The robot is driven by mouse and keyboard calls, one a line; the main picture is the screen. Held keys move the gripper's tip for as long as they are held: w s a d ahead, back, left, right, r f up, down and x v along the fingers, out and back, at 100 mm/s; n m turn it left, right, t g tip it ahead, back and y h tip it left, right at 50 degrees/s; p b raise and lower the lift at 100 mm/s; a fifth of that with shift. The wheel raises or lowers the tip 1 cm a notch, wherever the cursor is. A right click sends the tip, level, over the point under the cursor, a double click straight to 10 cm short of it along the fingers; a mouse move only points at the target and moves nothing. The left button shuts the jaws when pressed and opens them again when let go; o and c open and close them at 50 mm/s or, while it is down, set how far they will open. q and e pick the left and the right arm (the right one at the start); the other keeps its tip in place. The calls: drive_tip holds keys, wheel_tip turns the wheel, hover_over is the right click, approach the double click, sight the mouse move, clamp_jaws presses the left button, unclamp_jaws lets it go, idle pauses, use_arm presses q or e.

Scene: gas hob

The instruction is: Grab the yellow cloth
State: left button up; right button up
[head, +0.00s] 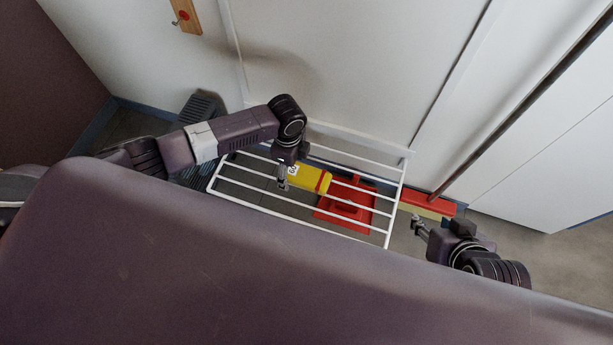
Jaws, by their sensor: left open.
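My right gripper (419,228) is off the rack's right side, away from the cloth. Its fingers are too small to read.
A red dustpan-like object (346,208) shows below the rack bars. A red broom head (428,201) with a long dark handle leans at the right. A dark grey ribbed object (201,108) stands left of the rack. The white wall (330,60) is close behind.

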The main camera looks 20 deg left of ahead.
use_arm(q)
drive_tip(key=c, duration=1.3)
drive_tip(key=shift+r, duration=0.1)
